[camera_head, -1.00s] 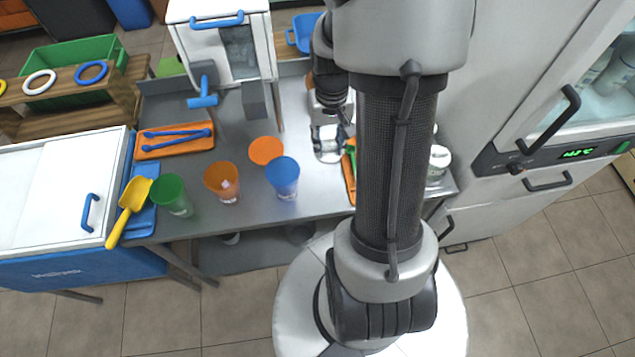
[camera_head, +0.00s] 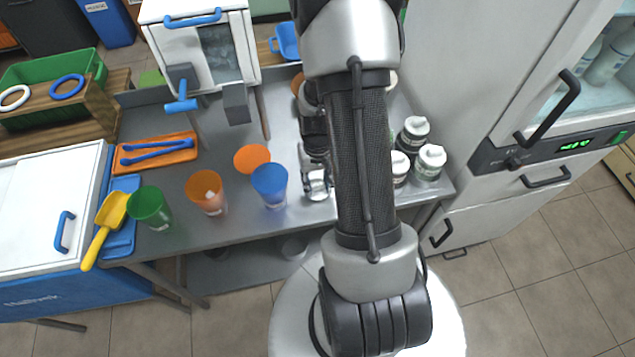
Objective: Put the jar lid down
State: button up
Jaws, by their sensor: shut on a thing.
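My gripper (camera_head: 318,187) is low over the grey metal table (camera_head: 235,218), to the right of the blue cup (camera_head: 270,185). It is shut on a small pale thing, apparently the jar lid; the fingers cover most of it, and I cannot tell whether it touches the table. Jars with white tops stand right of my arm: one at the back (camera_head: 414,132), one in front at the right (camera_head: 429,162), and one partly behind my arm (camera_head: 399,167). My forearm hides the table between gripper and jars.
An orange disc (camera_head: 252,158), an orange cup (camera_head: 206,193) and a green cup (camera_head: 150,208) stand left of the gripper. An orange tray (camera_head: 157,151) lies further left. The white press-like cabinet (camera_head: 200,50) stands behind, and a tall white fridge (camera_head: 500,110) stands at the right.

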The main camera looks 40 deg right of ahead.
jog(key=shift+r, duration=0.1)
jog(key=o, duration=0.8)
jog(key=w+a+r+n+t+p, duration=0.1)
jog(key=a+r+p, duration=0.15)
jog(key=r, duration=0.85)
jog(key=a+r+n+p, duration=0.1)
jog(key=a+r+p, duration=0.15)
jog(key=r, duration=0.75)
jog(key=shift+s+a+r+n+t, duration=0.7)
jog(key=shift+s+a+r, duration=1.05)
jog(key=shift+a+r, duration=0.75)
jog(key=shift+s+a+r+n+t, duration=0.5)
jog(key=shift+s+a+r+n, duration=0.25)
jog(key=shift+s+a+r, duration=1.35)
jog(key=shift+s+a+r+n+t, duration=0.7)
jog(key=shift+s+a+r, duration=0.65)
jog(key=shift+a+r, duration=1.45)
